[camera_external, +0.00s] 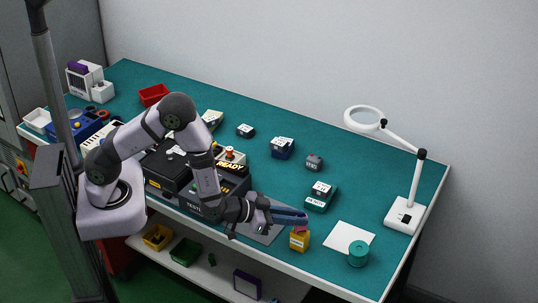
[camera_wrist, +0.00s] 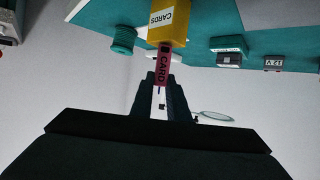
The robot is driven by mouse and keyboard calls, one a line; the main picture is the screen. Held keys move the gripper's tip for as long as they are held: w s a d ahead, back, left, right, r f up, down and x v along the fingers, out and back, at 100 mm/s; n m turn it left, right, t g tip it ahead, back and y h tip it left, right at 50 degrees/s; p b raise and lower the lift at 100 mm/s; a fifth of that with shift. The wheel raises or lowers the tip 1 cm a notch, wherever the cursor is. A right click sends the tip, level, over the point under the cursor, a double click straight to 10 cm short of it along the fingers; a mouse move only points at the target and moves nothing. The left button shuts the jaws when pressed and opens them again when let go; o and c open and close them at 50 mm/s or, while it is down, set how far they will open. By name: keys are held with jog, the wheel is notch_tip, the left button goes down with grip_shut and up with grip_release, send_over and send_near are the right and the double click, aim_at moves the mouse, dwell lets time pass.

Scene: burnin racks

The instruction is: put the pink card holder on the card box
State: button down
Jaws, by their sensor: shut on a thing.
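The pink card holder (camera_wrist: 163,66), labelled CARD, is held between the fingertips of my gripper (camera_wrist: 161,84). In the external view my gripper (camera_external: 303,217) is low over the front right of the bench, and a bit of the pink holder (camera_external: 300,228) shows just under the fingers. The yellow card box (camera_external: 299,241) stands on the bench directly below. In the wrist view the box (camera_wrist: 168,24), labelled CARDS, lies just beyond the holder's far end. The holder overlaps the box's edge in the picture; I cannot tell whether they touch.
A teal block with a white top (camera_external: 320,196) stands behind. A magnifier lamp (camera_external: 402,214) stands at the right end. The bench's front edge is close to the box.

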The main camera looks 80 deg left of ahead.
jog(key=shift+f, duration=0.1)
jog(key=shift+f+b, duration=0.15)
jog(key=shift+b, duration=0.15)
jog(key=c, duration=1.7)
grip_release()
jog(key=shift+r+p, duration=0.25)
jog(key=shift+p, duration=0.05)
jog(key=shift+p+v, duration=3.75)
jog(key=shift+v, duration=2.3)
